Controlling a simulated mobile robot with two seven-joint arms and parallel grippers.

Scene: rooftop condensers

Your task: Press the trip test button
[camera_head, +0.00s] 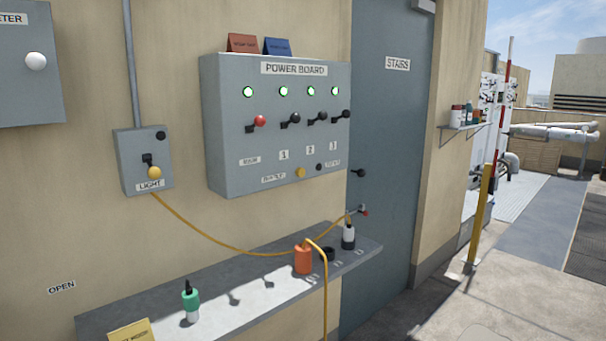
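The grey power board (275,128) hangs on the beige wall, left of the door. Near its bottom edge are a round yellow button (300,172) and a small black round button or knob (319,167). A small label (273,178) sits left of the yellow button and another (332,163) right of the black one; both are too small to read surely, so I cannot tell which is the trip test. Above them are a red-knobbed lever (260,121), several black-knobbed levers and a row of lit green lamps. Neither gripper is in view.
A grey shelf (240,301) below the board holds a green-topped bottle (191,301), an orange container (303,259) and a black-and-white bottle (348,237). A yellow cable (208,236) droops from the light switch box (144,161). The grey stairs door (390,150) is shut; open floor lies right.

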